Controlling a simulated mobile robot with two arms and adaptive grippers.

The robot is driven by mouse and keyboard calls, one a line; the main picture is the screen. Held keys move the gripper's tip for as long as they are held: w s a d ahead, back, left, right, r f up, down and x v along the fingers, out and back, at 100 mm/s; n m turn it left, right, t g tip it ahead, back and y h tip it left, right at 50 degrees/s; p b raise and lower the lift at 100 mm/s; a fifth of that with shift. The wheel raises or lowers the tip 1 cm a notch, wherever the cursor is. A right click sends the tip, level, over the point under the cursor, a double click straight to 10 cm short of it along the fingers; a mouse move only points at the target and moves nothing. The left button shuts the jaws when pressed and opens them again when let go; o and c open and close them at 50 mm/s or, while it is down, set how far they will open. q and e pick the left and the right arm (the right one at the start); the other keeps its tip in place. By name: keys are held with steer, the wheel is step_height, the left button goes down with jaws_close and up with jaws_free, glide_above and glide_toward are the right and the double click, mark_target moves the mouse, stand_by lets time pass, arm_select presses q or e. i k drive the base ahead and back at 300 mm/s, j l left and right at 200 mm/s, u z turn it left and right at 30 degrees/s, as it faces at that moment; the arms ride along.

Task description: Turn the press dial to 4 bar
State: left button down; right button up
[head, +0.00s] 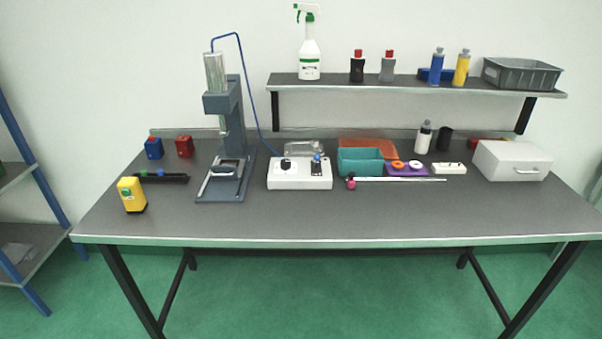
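The press (226,125) stands upright on the left half of the table, grey with a silver cylinder on top and a blue hose. The hose runs down to a white control box (300,184) to the right of the press. A black round dial (286,165) sits on the left part of the box. A dark panel with a blue-topped part (317,164) is on its right part. The dial's setting and scale are too small to read. Neither of my grippers shows in the head view.
A yellow device (132,195) stands at the table's left front. A teal bin (360,162), a thin white rod (400,179) and a white case (512,160) lie right of the box. A shelf (420,88) hangs behind. The table front (330,218) is clear.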

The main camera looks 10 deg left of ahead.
mark_target(285, 163)
steer(key=i+l+u, duration=0.3)
steer(key=i, duration=0.2)
steer(key=i+l+u, duration=0.3)
steer(key=i, duration=0.2)
